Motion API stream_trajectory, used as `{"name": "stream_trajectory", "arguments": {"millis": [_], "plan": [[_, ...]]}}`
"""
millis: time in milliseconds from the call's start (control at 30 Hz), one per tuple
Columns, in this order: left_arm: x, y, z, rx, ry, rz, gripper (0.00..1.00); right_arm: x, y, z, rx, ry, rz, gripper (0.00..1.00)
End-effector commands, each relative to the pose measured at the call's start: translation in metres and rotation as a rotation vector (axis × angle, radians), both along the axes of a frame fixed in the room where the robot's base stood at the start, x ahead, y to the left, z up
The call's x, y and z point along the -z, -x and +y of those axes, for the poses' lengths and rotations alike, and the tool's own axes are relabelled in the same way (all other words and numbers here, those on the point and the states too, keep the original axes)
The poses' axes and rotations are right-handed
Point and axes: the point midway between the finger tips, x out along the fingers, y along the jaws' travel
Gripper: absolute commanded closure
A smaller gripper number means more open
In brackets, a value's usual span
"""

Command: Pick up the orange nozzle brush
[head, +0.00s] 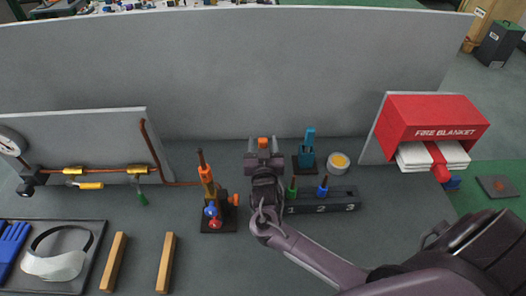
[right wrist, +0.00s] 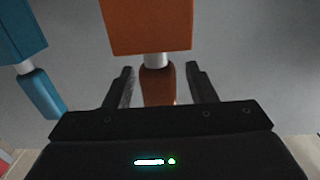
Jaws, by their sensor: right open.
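The orange nozzle brush, as far as I can tell, is the orange piece (head: 263,142) just beyond my right gripper (head: 264,156) in the head view. In the right wrist view it shows as a large orange block (right wrist: 148,28), a silver neck and a brownish-orange part. That part lies between the two open fingers of the gripper (right wrist: 160,88), with gaps visible at both sides. My gripper hides much of it in the head view. My left gripper is not in view.
A blue tool (head: 308,152) stands right of the gripper, beside a yellow-topped round tin (head: 339,162). A numbered black block (head: 335,201) holds green and blue pieces. A torch-like orange assembly (head: 206,173) stands left. A grey wall (head: 230,75) rises behind.

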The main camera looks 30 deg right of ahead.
Motion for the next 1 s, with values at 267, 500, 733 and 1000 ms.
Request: {"name": "stream_trajectory", "arguments": {"millis": [267,500,733,1000], "plan": [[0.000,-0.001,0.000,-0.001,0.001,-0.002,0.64,0.001,0.000,0.000,0.000,0.001,0.000,0.62],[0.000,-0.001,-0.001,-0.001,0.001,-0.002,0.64,0.001,0.000,0.000,0.000,0.001,0.000,0.94],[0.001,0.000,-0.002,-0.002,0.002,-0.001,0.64,0.000,0.000,0.000,0.000,0.000,0.000,0.98],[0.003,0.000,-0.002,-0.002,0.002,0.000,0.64,-0.013,0.000,0.000,0.000,0.000,-0.004,0.98]]}}
